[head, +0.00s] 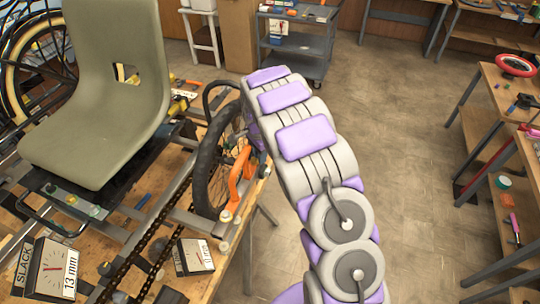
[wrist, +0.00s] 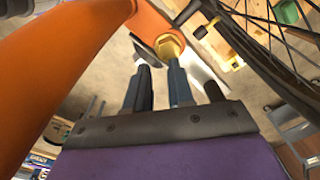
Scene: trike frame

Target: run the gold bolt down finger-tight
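The gold bolt (wrist: 168,47) shows its hex head in the wrist view, set in the end of an orange bracket (wrist: 60,65). The bracket also shows in the head view (head: 238,180), beside the wheel. My gripper (wrist: 160,72) points at the bolt from below in the wrist view. Its dark fingers stand apart, with bare space between them. One fingertip is just under the bolt head; I cannot tell whether it touches. The bolt's shank is hidden. In the head view my arm hides my gripper and the bolt.
A spoked wheel (head: 208,168) stands close to the bracket; its rim (wrist: 262,60) crosses the wrist view's upper right. A grey seat (head: 105,105), a chain (head: 145,245) and gauge boxes marked SLACK (head: 45,270) are on the left workbench. Open floor (head: 420,130) lies right of my arm.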

